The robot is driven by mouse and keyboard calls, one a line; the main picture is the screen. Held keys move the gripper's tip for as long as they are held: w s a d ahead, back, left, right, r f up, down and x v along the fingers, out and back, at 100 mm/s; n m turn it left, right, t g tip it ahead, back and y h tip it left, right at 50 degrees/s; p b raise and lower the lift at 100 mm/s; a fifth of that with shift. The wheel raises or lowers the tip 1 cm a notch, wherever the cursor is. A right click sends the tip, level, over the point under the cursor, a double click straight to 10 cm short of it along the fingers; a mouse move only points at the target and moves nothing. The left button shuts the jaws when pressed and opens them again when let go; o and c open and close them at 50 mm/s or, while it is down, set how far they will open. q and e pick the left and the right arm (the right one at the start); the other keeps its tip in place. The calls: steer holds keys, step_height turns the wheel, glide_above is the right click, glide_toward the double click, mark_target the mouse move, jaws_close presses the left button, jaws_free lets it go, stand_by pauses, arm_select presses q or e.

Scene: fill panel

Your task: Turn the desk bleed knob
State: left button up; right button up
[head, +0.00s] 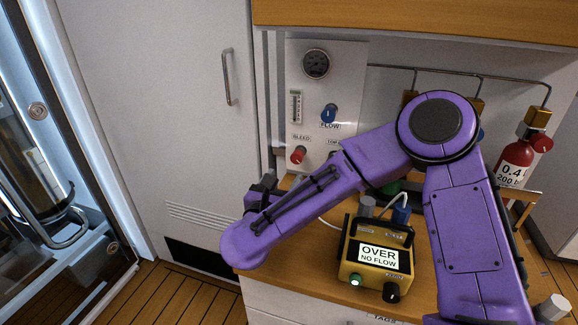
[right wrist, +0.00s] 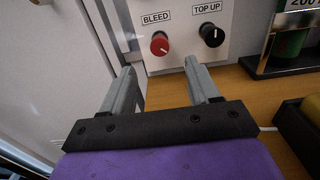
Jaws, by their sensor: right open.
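The red bleed knob (head: 298,154) sits low on the white gauge panel (head: 345,100), under a BLEED label. In the right wrist view the knob (right wrist: 159,44) has a white mark and shows beyond and between my fingertips. My right gripper (right wrist: 160,68) is open and empty, its two grey fingers pointing at the panel, apart from the knob. In the head view this gripper (head: 269,180) is a small dark shape just left of and below the knob, its fingers mostly hidden. My left gripper is not in view.
A black TOP UP knob (right wrist: 212,34) sits right of the bleed knob. A blue FLOW knob (head: 328,113) and a round gauge (head: 316,64) are above. A yellow meter (head: 377,262) reading OVER NO FLOW stands on the wooden desk. A red cylinder (head: 516,160) stands right.

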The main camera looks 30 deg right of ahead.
mark_target(296, 158)
steer(key=shift+w+d+f, duration=0.2)
steer(key=shift+w+f, duration=0.1)
steer(key=shift+w, duration=0.05)
steer(key=p+x, duration=0.2)
steer(key=x, duration=0.8)
steer(key=shift+w, duration=0.1)
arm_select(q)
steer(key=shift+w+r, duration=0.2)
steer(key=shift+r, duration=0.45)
